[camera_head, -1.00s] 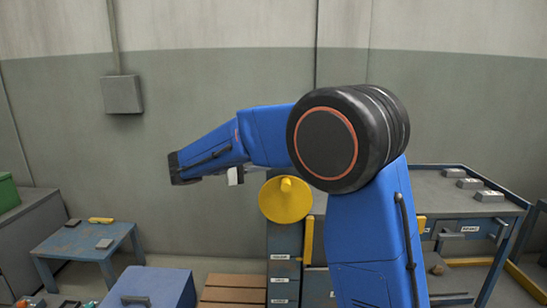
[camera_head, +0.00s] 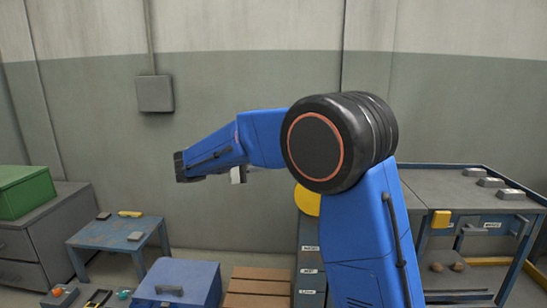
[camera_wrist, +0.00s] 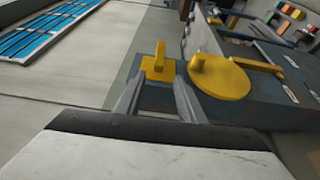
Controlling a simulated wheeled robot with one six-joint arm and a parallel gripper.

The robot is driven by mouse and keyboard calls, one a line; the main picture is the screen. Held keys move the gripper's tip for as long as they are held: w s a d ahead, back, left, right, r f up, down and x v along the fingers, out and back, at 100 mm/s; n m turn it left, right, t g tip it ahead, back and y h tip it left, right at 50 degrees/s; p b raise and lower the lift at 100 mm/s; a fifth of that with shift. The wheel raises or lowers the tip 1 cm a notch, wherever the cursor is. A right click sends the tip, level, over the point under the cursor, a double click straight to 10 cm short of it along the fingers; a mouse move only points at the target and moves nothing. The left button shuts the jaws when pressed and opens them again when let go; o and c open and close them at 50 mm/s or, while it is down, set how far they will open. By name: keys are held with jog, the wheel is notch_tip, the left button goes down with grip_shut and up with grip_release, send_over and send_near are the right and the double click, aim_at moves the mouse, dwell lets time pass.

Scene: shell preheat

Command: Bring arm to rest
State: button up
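My blue arm (camera_head: 262,138) is bent at a large black joint and reaches left across the head view, raised above the furniture. In the wrist view my gripper (camera_wrist: 158,84) has its two grey fingers apart with nothing held between them. A yellow upright handle on a square base (camera_wrist: 158,68) shows beyond the fingertips, and a round yellow disc with a knob (camera_wrist: 218,78) lies right of it. In the head view the yellow disc (camera_head: 306,200) is partly hidden behind my arm. My gripper's fingers cannot be made out there.
A grey workbench (camera_head: 425,190) with several metal blocks stands at right. A blue box (camera_head: 180,280), a small blue table (camera_head: 115,232) and a green box (camera_head: 25,193) on a grey cabinet (camera_head: 70,210) stand at left. The wall behind my arm is clear except for a grey box (camera_head: 155,94).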

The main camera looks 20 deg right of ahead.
jog(key=s+d+f+n+y, duration=0.1)
jog(key=s+d+f+y, duration=0.4)
jog(key=s, duration=0.4)
jog(key=s+d+f+y, duration=0.3)
jog(key=s+d, duration=0.5)
jog(key=s, duration=0.2)
jog(key=s+a+f+t+y, duration=0.2)
jog(key=s+f+y, duration=0.3)
jog(key=s, duration=0.4)
jog(key=s+a+f+m+t+y, duration=0.1)
jog(key=s+a+f+t+y, duration=0.1)
jog(key=s+a+f+y, duration=0.3)
jog(key=s+f, duration=0.3)
jog(key=s, duration=0.1)
jog(key=shift+s+a+m, duration=0.15)
jog(key=shift+s+m, duration=0.05)
jog(key=shift+m, duration=0.1)
